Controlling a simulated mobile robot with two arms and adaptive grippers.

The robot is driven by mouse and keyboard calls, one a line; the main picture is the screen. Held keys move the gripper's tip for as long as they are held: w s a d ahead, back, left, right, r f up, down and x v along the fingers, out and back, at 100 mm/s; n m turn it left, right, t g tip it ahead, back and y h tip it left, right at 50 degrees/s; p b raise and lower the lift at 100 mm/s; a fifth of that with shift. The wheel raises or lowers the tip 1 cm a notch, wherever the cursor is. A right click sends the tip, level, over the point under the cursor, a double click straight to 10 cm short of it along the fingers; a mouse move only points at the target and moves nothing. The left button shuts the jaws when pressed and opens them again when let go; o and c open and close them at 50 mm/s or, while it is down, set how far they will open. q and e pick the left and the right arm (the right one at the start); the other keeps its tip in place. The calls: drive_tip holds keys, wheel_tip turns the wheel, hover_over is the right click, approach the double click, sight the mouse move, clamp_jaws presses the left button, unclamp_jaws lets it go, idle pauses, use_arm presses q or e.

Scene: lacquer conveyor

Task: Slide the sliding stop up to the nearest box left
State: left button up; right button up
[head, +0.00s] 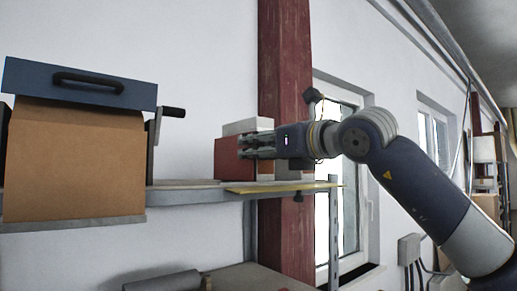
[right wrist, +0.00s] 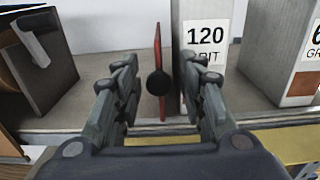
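A thin red upright plate with a round black knob, which looks like the sliding stop (right wrist: 158,40), stands on the shelf in the right wrist view. Its broad red face also shows in the head view (head: 230,161). A pale box marked 120 GRIT (right wrist: 206,70) stands just right of it, with a narrow gap. My right gripper (head: 246,145) is at the stop. In the right wrist view its fingers (right wrist: 165,80) are apart on either side of the knob, with space showing on both sides. My left gripper is out of view.
Another grit box (right wrist: 283,50) stands farther right. A cardboard-brown box (head: 70,165) under a blue panel (head: 80,82) is at left. A yellow strip (head: 285,187) edges the shelf.

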drive_tip(key=shift+d, duration=0.15)
drive_tip(key=v, duration=1.2)
idle(0.3)
